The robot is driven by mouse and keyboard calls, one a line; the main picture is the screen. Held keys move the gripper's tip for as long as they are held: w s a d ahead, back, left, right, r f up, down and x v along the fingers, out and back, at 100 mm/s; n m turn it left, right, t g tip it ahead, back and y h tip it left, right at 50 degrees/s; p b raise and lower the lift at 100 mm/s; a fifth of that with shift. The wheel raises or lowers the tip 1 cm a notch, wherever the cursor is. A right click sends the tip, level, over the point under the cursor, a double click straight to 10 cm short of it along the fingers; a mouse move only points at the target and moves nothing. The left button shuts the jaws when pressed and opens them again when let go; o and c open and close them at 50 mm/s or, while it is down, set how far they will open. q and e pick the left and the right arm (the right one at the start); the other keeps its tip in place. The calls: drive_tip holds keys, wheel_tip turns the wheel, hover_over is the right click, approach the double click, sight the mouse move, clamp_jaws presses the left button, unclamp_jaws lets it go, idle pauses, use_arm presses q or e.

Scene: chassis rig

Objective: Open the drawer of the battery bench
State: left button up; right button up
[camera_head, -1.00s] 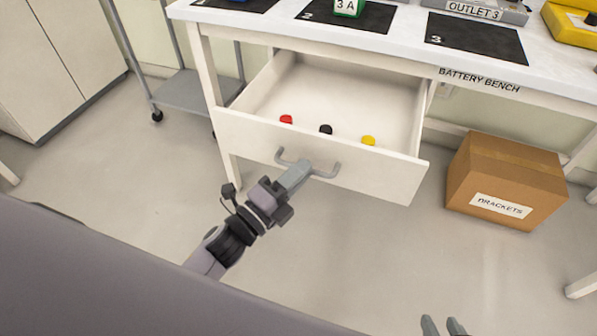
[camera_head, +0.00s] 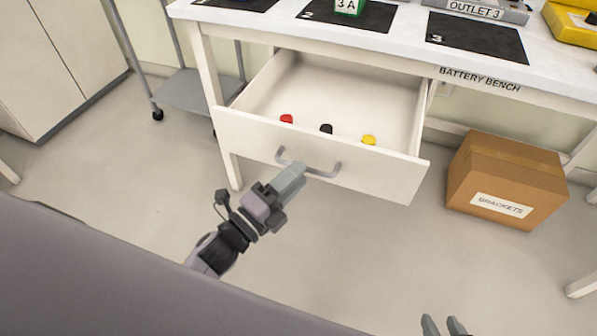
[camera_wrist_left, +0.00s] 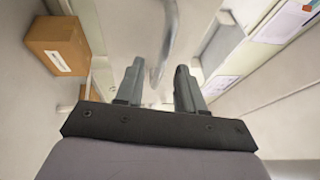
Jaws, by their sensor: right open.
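The drawer (camera_head: 385,178) of the battery bench (camera_head: 480,78) stands pulled out, and its inside shows. A red cap (camera_head: 286,119), a black cap (camera_head: 326,129) and a yellow cap (camera_head: 369,140) lie in it near the front. The grey bar handle (camera_head: 322,173) is on the drawer front. My left gripper (camera_head: 298,172) is just in front of the handle. In the left wrist view its two fingers (camera_wrist_left: 158,85) are apart with nothing held, and the handle (camera_wrist_left: 168,45) shows beyond the fingertips. My right gripper (camera_head: 444,326) is open at the bottom edge, only its fingertips in view.
A cardboard box labelled BRACKETS (camera_head: 507,180) stands on the floor right of the drawer. A grey cart (camera_head: 195,92) stands at the left behind the bench leg. The bench top holds black mats (camera_head: 475,40) and a grey OUTLET 3 unit (camera_head: 480,10). The floor before the drawer is clear.

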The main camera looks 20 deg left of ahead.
use_arm(q)
drive_tip(key=shift+v, duration=2.75)
drive_tip(key=s+a+f+n+g+y, duration=0.2)
drive_tip(key=s+f+n+g+y, duration=0.65)
drive_tip(key=n, duration=1.25)
wheel_tip(320, 180, up, 11)
drive_tip(key=s+a+h+p, duration=0.1)
drive_tip(key=h+p, duration=0.1)
drive_tip(key=p, duration=1.5)
drive_tip(key=shift+s+r+t+p, duration=0.25)
drive_tip(key=shift+s+t+p, duration=0.05)
drive_tip(key=shift+t, duration=0.05)
drive_tip(key=shift+f, duration=0.1)
